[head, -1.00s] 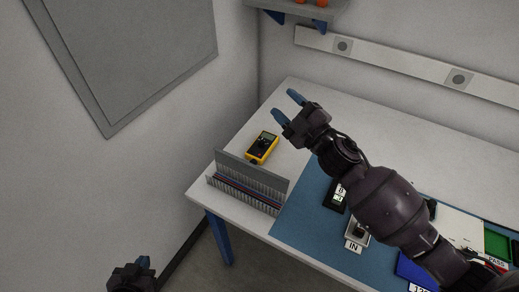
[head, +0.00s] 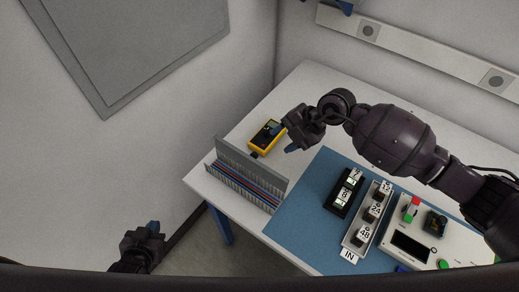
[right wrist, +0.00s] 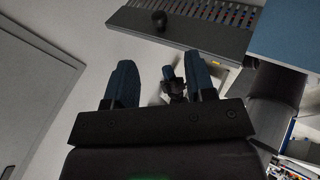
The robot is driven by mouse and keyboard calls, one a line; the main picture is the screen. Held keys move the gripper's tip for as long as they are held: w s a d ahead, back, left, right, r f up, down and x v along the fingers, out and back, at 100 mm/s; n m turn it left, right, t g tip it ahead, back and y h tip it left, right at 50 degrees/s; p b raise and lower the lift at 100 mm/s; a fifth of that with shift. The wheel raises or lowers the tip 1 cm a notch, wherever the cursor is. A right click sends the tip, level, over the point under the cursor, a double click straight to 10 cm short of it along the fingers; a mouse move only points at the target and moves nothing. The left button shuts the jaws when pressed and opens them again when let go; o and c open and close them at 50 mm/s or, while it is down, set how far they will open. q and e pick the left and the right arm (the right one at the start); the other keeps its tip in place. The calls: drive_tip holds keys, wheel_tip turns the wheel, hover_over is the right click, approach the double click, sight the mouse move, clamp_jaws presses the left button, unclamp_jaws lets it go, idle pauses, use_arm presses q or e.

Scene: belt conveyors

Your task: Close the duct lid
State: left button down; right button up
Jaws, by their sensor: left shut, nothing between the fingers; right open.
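The duct (head: 240,188) is a grey slotted channel with coloured wires along the table's left edge. Its plain grey lid (head: 252,164) stands up along the duct's far side, open. The duct (right wrist: 228,14) and a grey panel of it (right wrist: 200,36) show at the top of the right wrist view. My right gripper (head: 283,138) is open and empty behind the lid, beside the yellow multimeter; its blue fingers (right wrist: 161,62) show apart in the wrist view. My left gripper (head: 152,230) is shut and empty, left of the table and apart from the duct.
The yellow multimeter (head: 265,137) lies behind the lid. A blue mat (head: 302,210) carries a black numbered block (head: 344,193), a grey numbered strip (head: 366,219) and a control box (head: 411,243). Walls (head: 150,150) stand left and behind.

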sight(252, 160)
drive_tip(key=x, duration=1.1)
drive_tip(key=shift+p, duration=0.4)
drive_tip(key=shift+c, duration=0.3)
drive_tip(key=c, duration=0.9)
drive_tip(key=shift+o, duration=0.2)
drive_tip(key=shift+r, duration=0.1)
